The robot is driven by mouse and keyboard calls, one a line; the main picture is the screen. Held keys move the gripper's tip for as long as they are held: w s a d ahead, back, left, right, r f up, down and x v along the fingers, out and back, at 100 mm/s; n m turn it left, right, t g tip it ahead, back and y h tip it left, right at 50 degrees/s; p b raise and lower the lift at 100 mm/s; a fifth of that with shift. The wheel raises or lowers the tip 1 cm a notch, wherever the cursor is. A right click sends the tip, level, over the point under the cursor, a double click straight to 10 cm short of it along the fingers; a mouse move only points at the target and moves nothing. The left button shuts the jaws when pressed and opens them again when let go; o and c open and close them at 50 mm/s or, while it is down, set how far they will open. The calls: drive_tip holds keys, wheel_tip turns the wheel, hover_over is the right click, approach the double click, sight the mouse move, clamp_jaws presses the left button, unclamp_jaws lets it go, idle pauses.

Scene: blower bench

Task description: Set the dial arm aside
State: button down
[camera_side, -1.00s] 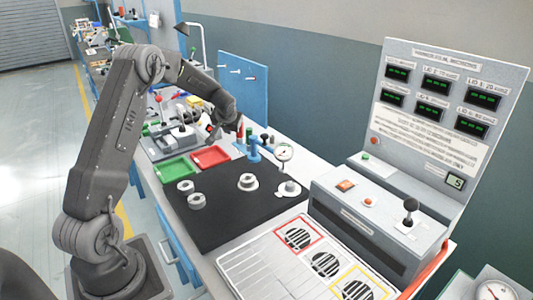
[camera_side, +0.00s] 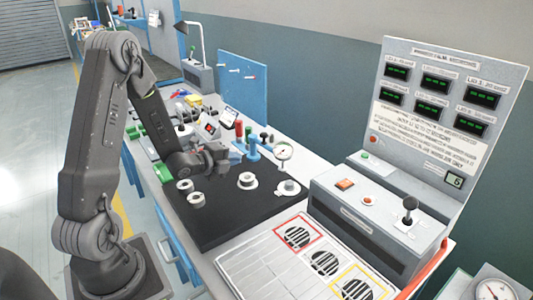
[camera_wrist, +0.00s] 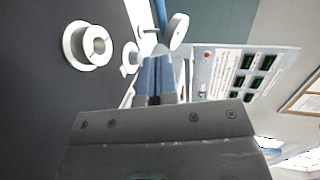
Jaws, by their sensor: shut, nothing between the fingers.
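The dial arm is a round white dial (camera_side: 283,152) on a thin stem, standing over a pale round base (camera_side: 288,188) at the right back edge of the black mat (camera_side: 222,222). In the wrist view a white disc, apparently the dial (camera_wrist: 178,30), shows just beyond the fingertips. The gripper appears apart from the dial arm.
White flanged rings (camera_side: 248,181) (camera_side: 187,186) (camera_side: 196,200) stand on the mat. A grey control box (camera_side: 375,225) and vented plate (camera_side: 300,265) are to the right. The front of the mat is clear.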

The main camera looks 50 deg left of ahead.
sight(275, 150)
drive_tip(key=x, duration=1.3)
drive_tip(key=shift+w+a+f, duration=0.1)
drive_tip(key=shift+w, duration=0.05)
drive_tip(key=shift+w+d+n+y, duration=0.2)
drive_tip(key=shift+w+n+y, duration=0.5)
drive_tip(key=shift+y, duration=0.1)
drive_tip(key=w+n+g+y, duration=0.1)
drive_tip(key=w+y, duration=0.1)
drive_tip(key=shift+n+y, duration=0.3)
drive_tip(key=shift+n, duration=0.1)
drive_tip(key=shift+w+a, duration=0.2)
drive_tip(key=shift+w, duration=0.5)
drive_tip(key=shift+w+a, duration=0.2)
drive_tip(key=shift+w, duration=0.5)
drive_tip(key=shift+d, duration=0.1)
